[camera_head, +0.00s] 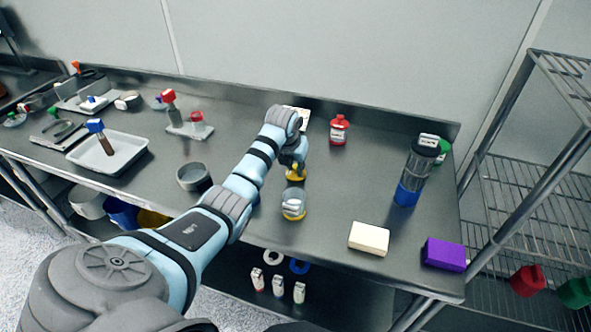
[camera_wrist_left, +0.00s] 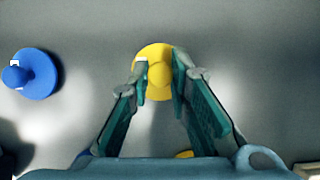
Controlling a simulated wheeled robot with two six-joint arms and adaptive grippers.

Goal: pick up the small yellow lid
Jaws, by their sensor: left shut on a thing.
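The small yellow lid (camera_head: 294,178) is at the middle of the steel table in the head view. In the wrist view the round yellow lid (camera_wrist_left: 154,52) with its raised knob sits between the fingertips. My left gripper (camera_head: 297,169) is shut on the lid; in the wrist view the fingers of this gripper (camera_wrist_left: 159,76) press its knob from both sides. Whether the lid still touches the table I cannot tell. A clear jar with yellow at its base (camera_head: 293,205) stands just in front of it. My right gripper is not in view.
A blue knobbed lid (camera_wrist_left: 36,75) lies left in the wrist view. A red bottle (camera_head: 339,130) stands behind, and a dark cylinder with a blue base (camera_head: 411,178) to the right. Cream (camera_head: 369,238) and purple (camera_head: 443,254) blocks lie near the front edge. A grey bowl (camera_head: 193,174) is left.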

